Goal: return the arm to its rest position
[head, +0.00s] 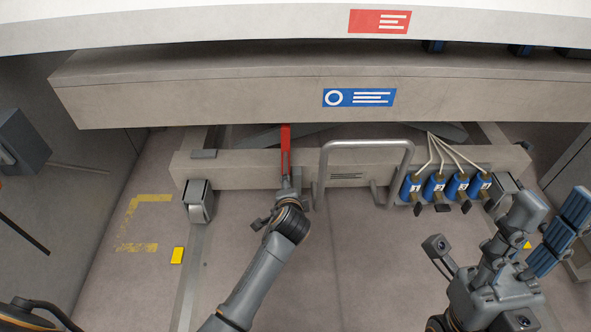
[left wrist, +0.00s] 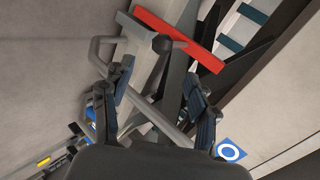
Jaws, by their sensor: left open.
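My left arm comes up from the bottom middle of the head view. Its gripper (head: 288,190) is just below a red lever (head: 285,140) on the front of the machine's lower beam; it is small and partly hidden by its own wrist there. In the left wrist view my left gripper (left wrist: 158,108) has its two dark fingers spread apart. A red bar (left wrist: 180,38) and a grey rod with a round knob lie beyond them, with nothing visibly clamped between the fingers. My right gripper (head: 567,222) is at the right of the head view, its blue-padded fingers overlapping, empty as far as I see.
A grey tubular handle (head: 366,146) stands right of the lever on the beam (head: 240,170). Several blue numbered padlocks (head: 437,188) hang on white cables further right. The wide machine front (head: 220,90) overhangs above. Floor is clear left of my left arm, beside a yellow marker (head: 177,255).

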